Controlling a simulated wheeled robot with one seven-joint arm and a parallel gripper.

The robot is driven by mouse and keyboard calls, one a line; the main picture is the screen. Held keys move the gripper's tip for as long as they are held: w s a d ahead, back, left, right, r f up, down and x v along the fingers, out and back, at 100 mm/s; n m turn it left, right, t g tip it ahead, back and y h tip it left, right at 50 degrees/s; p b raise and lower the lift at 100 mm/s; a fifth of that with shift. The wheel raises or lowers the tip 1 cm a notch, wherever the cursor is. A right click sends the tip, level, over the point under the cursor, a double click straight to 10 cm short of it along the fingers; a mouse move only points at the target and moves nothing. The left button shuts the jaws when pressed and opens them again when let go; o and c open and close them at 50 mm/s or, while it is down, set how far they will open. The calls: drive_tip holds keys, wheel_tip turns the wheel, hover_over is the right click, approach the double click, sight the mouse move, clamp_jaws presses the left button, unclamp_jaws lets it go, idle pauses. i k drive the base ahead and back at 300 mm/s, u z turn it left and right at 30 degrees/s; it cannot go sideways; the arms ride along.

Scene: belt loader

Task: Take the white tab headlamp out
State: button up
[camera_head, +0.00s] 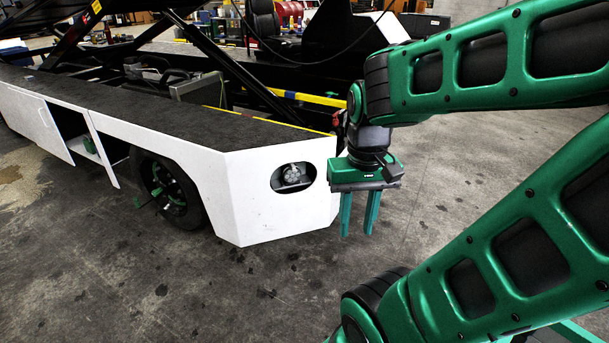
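The headlamp (292,174) sits in an oval dark opening in the white front corner panel (282,213) of the belt loader. Its round lens shows inside the recess; a white tab on it is too small to make out. My gripper (358,233) is to the right of the headlamp, pointing down, apart from the panel. Its two green fingers are apart with a gap between them, and nothing shows between them.
The belt loader (150,105) fills the left, with an open side door (103,151) and a front wheel (165,188). The concrete floor (230,300) in front of the panel is clear. A dark cable hangs above the loader.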

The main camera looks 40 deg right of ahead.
sight(291, 173)
drive_tip(key=z, duration=0.05)
drive_tip(key=i, duration=1)
drive_tip(key=u, duration=0.05)
